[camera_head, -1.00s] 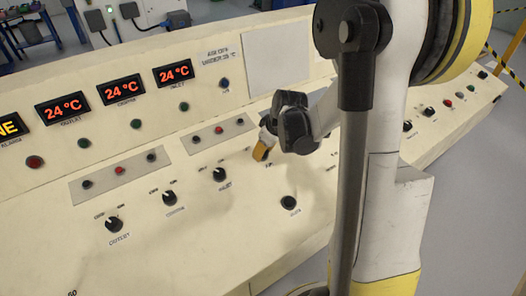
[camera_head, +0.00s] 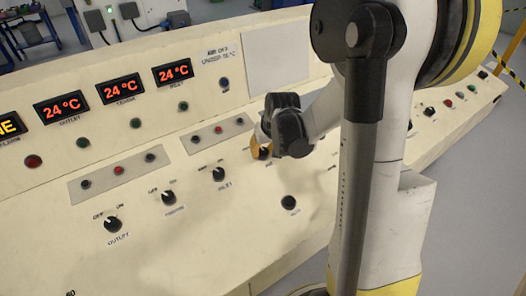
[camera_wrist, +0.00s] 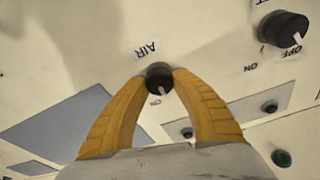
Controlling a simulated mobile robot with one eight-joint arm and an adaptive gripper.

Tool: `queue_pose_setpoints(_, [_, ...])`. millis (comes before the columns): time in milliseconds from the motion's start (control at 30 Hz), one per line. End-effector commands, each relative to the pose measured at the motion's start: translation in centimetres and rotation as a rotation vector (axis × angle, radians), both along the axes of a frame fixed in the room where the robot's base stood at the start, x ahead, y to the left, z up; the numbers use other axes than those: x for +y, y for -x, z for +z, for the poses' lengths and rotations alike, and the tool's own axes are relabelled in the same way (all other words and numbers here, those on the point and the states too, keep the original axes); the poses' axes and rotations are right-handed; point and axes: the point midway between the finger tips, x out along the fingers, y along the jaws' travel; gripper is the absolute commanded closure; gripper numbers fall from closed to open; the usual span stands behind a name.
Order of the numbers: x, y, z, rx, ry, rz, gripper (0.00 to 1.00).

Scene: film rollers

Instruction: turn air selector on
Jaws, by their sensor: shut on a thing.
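The air selector is a black round knob (camera_wrist: 159,74) with the label AIR above it, upside down, in the wrist view. A pale pointer mark shows on its lower side. One label below it is mostly hidden. My gripper (camera_wrist: 159,82) has its two yellow fingers closed on either side of this knob. In the head view my gripper (camera_head: 259,150) is at the panel, and the knob (camera_head: 264,153) is partly hidden behind the fingers.
Neighbouring selectors stand left of it: inlet (camera_head: 219,174), a middle one (camera_head: 168,198) and outlet (camera_head: 112,224). An inlet knob (camera_wrist: 284,29) pointing to OFF is close by in the wrist view. Another black knob (camera_head: 289,202) is below. A button plate (camera_head: 217,134) lies up-left.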

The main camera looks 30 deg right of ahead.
Motion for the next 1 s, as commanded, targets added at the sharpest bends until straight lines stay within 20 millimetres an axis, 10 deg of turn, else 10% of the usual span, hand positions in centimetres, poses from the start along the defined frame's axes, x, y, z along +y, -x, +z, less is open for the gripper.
queue_pose_setpoints(1000, [-0.05,0.08,-0.07,0.006,-0.119,-0.501,0.98])
